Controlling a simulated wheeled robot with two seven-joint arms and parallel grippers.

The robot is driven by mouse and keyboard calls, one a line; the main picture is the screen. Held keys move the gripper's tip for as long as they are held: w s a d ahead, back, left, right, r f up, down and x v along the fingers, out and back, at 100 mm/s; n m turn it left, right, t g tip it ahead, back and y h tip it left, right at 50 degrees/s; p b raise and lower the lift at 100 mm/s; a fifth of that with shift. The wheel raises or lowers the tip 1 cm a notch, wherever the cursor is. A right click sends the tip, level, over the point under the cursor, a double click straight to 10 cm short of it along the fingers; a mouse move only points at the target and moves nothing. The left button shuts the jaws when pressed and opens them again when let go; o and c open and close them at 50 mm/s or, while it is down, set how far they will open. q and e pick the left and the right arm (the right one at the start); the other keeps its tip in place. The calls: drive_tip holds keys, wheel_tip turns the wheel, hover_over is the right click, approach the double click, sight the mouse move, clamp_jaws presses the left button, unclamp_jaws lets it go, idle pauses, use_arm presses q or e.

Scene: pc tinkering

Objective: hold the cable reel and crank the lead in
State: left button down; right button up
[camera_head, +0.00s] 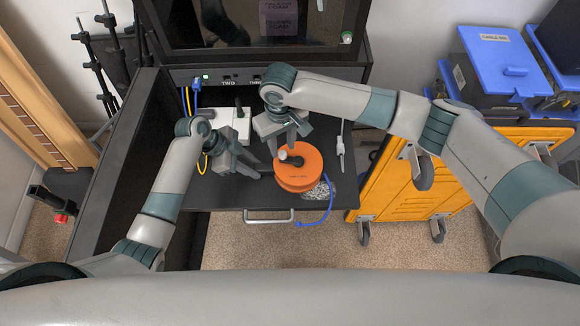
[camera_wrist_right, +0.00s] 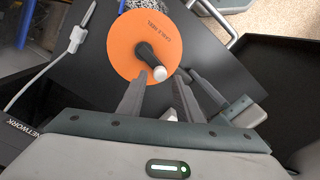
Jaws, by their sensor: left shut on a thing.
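The orange cable reel (camera_head: 299,172) lies flat on the black pull-out shelf (camera_head: 232,196). A dark crank with a white knob (camera_wrist_right: 159,74) stands on its top; the reel's face (camera_wrist_right: 132,40) fills the upper middle of the right wrist view. The blue lead (camera_head: 329,205) runs from the reel over the shelf's front edge, its end hanging there. My left gripper (camera_head: 264,163) is at the reel's left side, shut on the reel, though the contact is partly hidden. My right gripper (camera_wrist_right: 161,78) is open, with its fingertips at either side of the knob.
A white cable with a plug (camera_head: 341,148) lies right of the reel. A white box (camera_head: 229,124) stands behind the left gripper. A dark screen (camera_head: 260,24) is behind. An orange wheeled cabinet (camera_head: 408,190) with a blue-lidded bin (camera_head: 490,58) stands right.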

drive_tip(key=shift+f, duration=0.95)
drive_tip(key=shift+c, duration=0.3)
